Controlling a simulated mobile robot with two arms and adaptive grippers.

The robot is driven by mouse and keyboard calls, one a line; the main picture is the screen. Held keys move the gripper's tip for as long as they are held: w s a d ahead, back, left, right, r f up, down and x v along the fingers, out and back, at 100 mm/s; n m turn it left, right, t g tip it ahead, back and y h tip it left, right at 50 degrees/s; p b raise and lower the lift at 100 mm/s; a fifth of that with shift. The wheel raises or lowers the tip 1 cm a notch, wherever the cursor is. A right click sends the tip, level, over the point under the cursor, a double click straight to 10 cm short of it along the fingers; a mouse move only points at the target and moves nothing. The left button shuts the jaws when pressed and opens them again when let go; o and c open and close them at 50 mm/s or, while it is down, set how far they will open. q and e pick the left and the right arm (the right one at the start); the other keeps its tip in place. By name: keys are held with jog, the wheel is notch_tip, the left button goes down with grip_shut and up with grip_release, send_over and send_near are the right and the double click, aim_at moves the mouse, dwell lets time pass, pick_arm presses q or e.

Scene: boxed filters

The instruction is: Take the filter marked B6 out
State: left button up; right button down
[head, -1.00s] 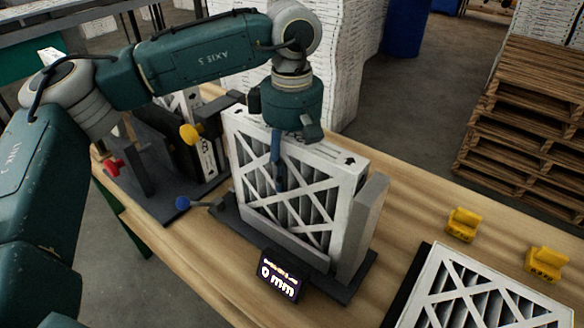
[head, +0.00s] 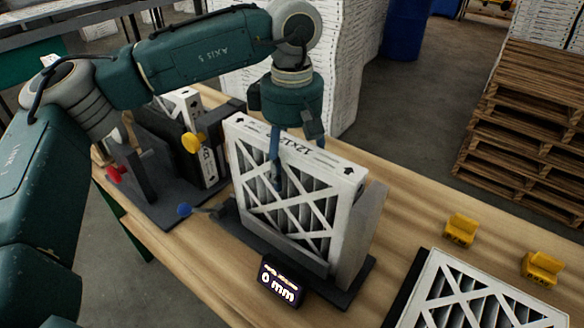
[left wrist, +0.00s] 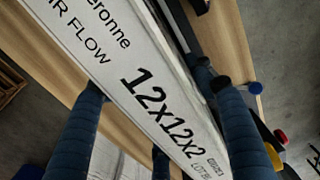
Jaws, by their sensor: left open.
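A white-framed pleated filter (head: 300,205) stands upright in a dark grey fixture (head: 350,285) at the middle of the table. Its top edge reads 12x12x2 in the left wrist view (left wrist: 160,100); I can read no B6 on it. My left gripper (head: 282,165) is above it, open and pointing down. One blue finger hangs in front of its lattice face. In the left wrist view the fingers lie on both sides of the top edge, and I see no clear grip. A second filter (head: 208,160) stands in the left fixture, partly hidden. My right gripper is out of view.
Another filter (head: 470,300) lies flat at the lower right. Two yellow blocks (head: 461,229) sit behind it. A small display (head: 281,280) reads 0 mm. A blue-knobbed lever (head: 185,210) is between the fixtures. Pallets (head: 530,120) stand beyond the table.

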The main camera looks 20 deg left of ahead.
aim_at(292, 140)
pick_arm(q)
jog(key=shift+r+p, duration=1.2)
jog(key=shift+r, duration=1.05)
jog(key=o, duration=0.6)
jog(key=shift+c, duration=0.2)
